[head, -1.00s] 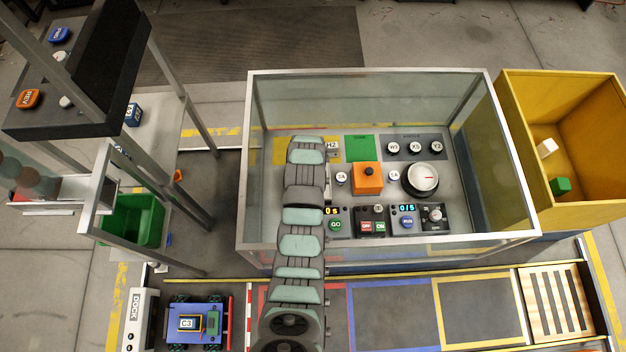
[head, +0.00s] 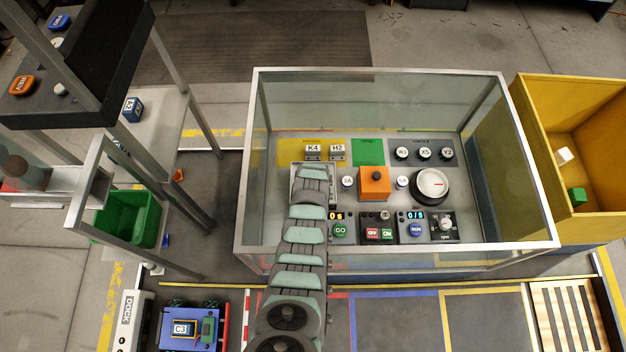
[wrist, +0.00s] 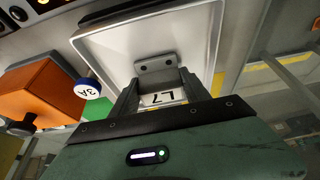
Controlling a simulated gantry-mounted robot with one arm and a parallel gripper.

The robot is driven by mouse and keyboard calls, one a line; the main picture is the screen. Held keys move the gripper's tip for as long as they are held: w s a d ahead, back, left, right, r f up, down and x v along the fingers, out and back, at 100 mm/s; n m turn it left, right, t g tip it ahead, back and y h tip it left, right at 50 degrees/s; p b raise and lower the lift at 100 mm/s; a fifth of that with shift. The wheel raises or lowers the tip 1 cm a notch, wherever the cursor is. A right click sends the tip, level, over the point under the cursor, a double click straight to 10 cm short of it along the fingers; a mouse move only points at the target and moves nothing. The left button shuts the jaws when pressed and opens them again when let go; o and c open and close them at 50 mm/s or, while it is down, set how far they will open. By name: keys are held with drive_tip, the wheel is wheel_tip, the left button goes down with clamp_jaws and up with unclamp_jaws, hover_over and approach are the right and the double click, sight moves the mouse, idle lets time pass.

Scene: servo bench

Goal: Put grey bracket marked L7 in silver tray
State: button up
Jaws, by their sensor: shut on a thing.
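The grey bracket marked L7 (wrist: 157,67) is between the fingers of my gripper (wrist: 157,88) in the wrist view. The silver tray (wrist: 207,38) is a pale shallow pan with a raised rim, just beyond and beneath the bracket. I cannot tell whether the bracket touches its floor. In the head view the tray (head: 296,177) shows only at its edges; my arm hides the rest, the gripper and the bracket.
Glass walls with a metal rim (head: 400,248) surround the bench. An orange block with a black knob (head: 374,184) and a 3A button (head: 348,182) stand close right of the tray. Blocks K4 (head: 313,151) and H2 (head: 337,151) stand behind it.

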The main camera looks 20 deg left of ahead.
drive_tip(key=shift+f, duration=0.15)
drive_tip(key=o, duration=1.4)
drive_tip(key=shift+r+p, duration=0.35)
drive_tip(key=shift+r, duration=0.35)
drive_tip(key=p+v, duration=0.4)
drive_tip(key=v, duration=0.7)
drive_tip(key=shift+s, duration=0.2)
